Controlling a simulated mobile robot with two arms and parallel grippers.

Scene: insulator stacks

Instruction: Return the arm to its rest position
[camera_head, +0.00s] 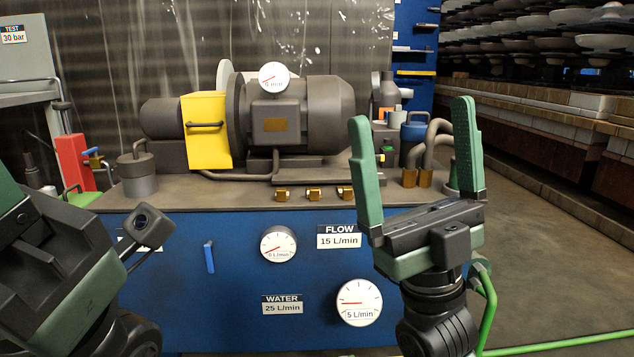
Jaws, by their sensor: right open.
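My right gripper (412,160) stands upright at the right of the middle, in front of the blue bench. Its two green fingers point up and are wide apart, with nothing between them. My left arm (60,265) fills the lower left corner in green and dark grey.
A blue bench (190,300) with gauges and labels stands ahead. Insulator stacks (550,30) fill shelving at the right. Floor (550,250) is open at the right, with a green hose (560,342).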

